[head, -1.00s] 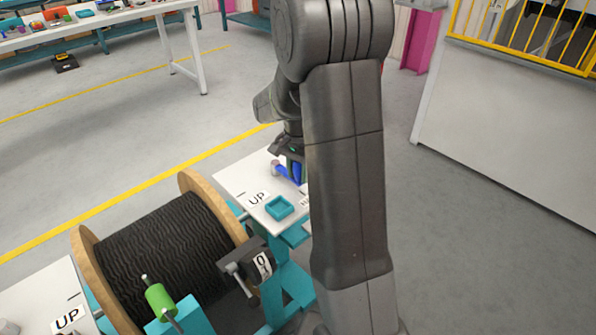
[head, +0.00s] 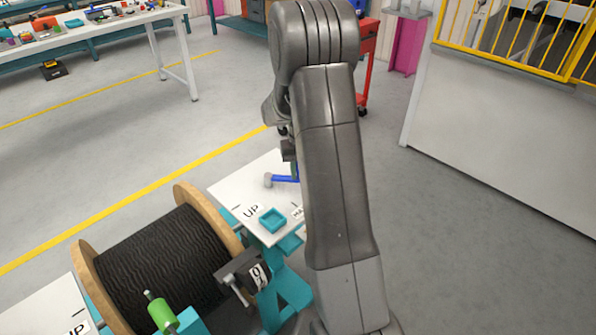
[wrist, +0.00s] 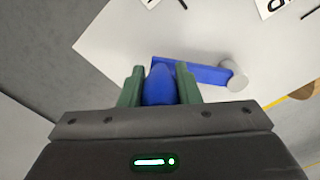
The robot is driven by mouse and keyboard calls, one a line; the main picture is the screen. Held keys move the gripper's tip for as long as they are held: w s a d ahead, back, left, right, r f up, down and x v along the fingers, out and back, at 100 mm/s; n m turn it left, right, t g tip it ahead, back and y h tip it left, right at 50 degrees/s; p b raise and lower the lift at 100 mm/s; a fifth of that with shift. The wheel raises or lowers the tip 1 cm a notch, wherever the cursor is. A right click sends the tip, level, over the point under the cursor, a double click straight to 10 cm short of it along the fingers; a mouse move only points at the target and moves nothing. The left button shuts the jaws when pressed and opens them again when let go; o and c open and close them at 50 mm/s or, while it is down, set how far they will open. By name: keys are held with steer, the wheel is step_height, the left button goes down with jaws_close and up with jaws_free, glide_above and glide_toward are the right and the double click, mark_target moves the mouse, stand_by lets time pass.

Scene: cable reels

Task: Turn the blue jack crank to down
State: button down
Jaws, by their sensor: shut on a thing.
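The blue jack crank (head: 285,179) sits over a white plate (head: 229,191) beside the cable reel; its arm points left in the head view and ends in a grey round end. In the wrist view the blue crank arm (wrist: 195,70) runs right to the grey cylinder end (wrist: 233,75). My gripper (wrist: 160,85) is shut on a rounded blue part of the crank, with a green finger on each side. In the head view my arm hides most of the gripper and the crank's right part.
The cable reel (head: 160,255) with black cable and wooden flanges stands at the lower left. A small teal tray (head: 272,220) lies on the plate. A grey clamp (head: 243,272) and a green handle (head: 161,311) stick out nearby. A white wall with yellow railing (head: 500,45) stands right.

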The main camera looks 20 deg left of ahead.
steer(key=w+n+p, duration=0.1)
steer(key=n, duration=0.1)
steer(key=w+a+n+p, duration=0.1)
steer(key=w, duration=0.1)
steer(key=shift+w+a+r+n, duration=0.1)
steer(key=shift+a+r+n, duration=0.1)
steer(key=shift+n, duration=0.2)
steer(key=shift+w+a+f+n+p, duration=0.1)
steer(key=shift+w+a+n+p, duration=0.35)
steer(key=shift+n, duration=0.45)
steer(key=shift+w+a+n+p, duration=0.3)
steer(key=shift+w+a+n, duration=0.55)
steer(key=shift+n, duration=0.25)
steer(key=shift+w+a+n+p, duration=0.4)
steer(key=shift+a+n, duration=0.45)
steer(key=shift+n, duration=0.35)
steer(key=shift+w, duration=0.1)
steer(key=c, duration=1.1)
jaws_free()
steer(key=shift+f, duration=0.1)
steer(key=shift+o, duration=0.2)
step_height(320, 180, up, 14)
steer(key=p, duration=0.1)
